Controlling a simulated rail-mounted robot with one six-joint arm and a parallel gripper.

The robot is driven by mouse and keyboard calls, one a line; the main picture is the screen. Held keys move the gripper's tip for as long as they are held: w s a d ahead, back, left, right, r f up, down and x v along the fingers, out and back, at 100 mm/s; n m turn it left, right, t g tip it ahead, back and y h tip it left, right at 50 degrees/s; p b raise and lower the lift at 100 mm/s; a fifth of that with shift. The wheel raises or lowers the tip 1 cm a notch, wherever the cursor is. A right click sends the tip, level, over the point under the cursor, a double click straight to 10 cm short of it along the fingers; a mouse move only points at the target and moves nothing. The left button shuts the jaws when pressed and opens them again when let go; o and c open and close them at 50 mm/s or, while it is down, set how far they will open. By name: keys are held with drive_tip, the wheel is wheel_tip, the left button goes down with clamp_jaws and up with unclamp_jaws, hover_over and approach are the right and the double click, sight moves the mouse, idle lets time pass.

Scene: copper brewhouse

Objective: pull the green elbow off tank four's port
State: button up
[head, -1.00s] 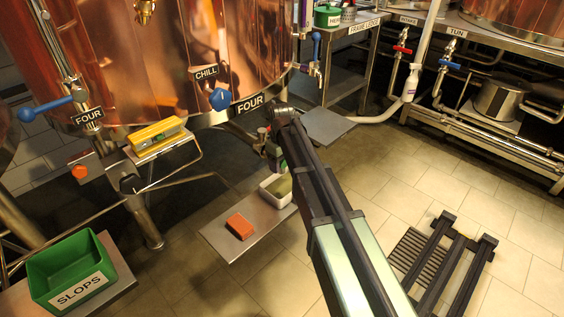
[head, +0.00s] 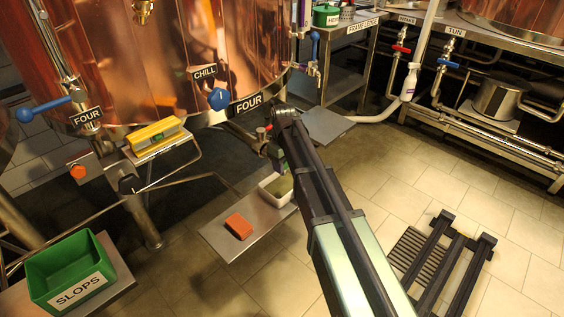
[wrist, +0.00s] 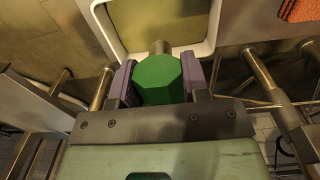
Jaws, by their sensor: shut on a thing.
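The green elbow (wrist: 158,82) sits between the two fingers of my gripper (wrist: 160,84) in the wrist view, and the fingers are shut on it. A short metal stub (wrist: 158,47) shows just beyond the elbow; I cannot tell whether it is the port or part of the elbow. Tank four (head: 185,50) is the large copper vessel at upper left in the head view, with a FOUR label (head: 249,104) low on it.
A white-rimmed tub (head: 268,193) of murky contents stands on a low steel shelf (head: 218,238) beside an orange block (head: 239,226). A green SLOPS bin (head: 55,262) is at lower left. A dark rack (head: 440,262) lies on the floor at right.

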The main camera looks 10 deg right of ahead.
drive_tip(key=shift+s, duration=0.1)
drive_tip(key=shift+s+d, duration=0.7)
drive_tip(key=shift+s, duration=0.25)
drive_tip(key=shift+s+d, duration=0.7)
drive_tip(key=shift+s, duration=0.25)
drive_tip(key=s+d+r+p, duration=0.3)
drive_tip(key=s, duration=0.1)
drive_tip(key=shift+s+d, duration=0.25)
drive_tip(key=shift+s, duration=0.15)
drive_tip(key=shift+r, duration=0.1)
